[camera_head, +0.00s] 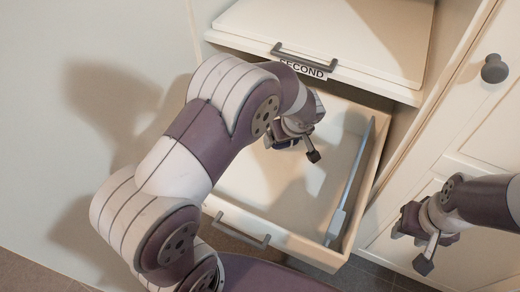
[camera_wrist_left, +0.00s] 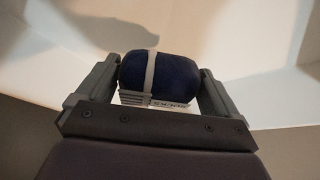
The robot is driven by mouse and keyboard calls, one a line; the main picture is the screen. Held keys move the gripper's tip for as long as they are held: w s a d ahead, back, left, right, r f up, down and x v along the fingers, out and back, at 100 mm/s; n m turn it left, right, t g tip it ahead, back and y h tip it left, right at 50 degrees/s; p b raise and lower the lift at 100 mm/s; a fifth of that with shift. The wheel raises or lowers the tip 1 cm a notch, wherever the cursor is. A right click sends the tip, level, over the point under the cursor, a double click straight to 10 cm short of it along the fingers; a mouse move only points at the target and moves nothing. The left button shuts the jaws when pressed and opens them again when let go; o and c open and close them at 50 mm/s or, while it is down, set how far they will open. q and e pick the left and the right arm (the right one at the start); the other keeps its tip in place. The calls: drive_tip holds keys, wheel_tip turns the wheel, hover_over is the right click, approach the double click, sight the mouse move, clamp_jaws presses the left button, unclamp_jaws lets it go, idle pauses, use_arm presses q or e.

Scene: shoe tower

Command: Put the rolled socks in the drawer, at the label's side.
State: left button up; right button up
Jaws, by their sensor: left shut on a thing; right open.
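The rolled socks (camera_wrist_left: 178,72), a dark navy roll with a pale band around it, sit between the fingers of my left gripper (camera_wrist_left: 155,90), which is shut on them. A white strip with dark stripes and small print (camera_wrist_left: 155,101) shows at the roll's lower edge. My right gripper (camera_head: 412,244) is open and empty, right of the drawer.
A closed upper drawer with a dark handle (camera_head: 303,57) and a label reading SECOND (camera_head: 302,69) is above the open one. The open drawer's front has a grey handle (camera_head: 236,231). A cabinet door with a round knob (camera_head: 494,68) stands at the right.

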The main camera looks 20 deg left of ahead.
use_arm(q)
drive_tip(key=a, duration=0.5)
drive_tip(key=a+f, duration=0.1)
drive_tip(key=a, duration=0.4)
drive_tip(key=w+a, duration=0.1)
drive_tip(key=a, duration=0.4)
drive_tip(key=shift+a+f, duration=0.2)
drive_tip(key=shift+a, duration=0.05)
wheel_tip(320, 180, down, 6)
drive_tip(key=b, duration=0.3)
drive_tip(key=shift+w+r, duration=0.1)
drive_tip(key=shift+r, duration=0.05)
drive_tip(key=shift+a, duration=0.15)
drive_tip(key=shift+f, duration=0.2)
drive_tip(key=o, duration=0.7)
drive_tip(key=shift+r, duration=0.2)
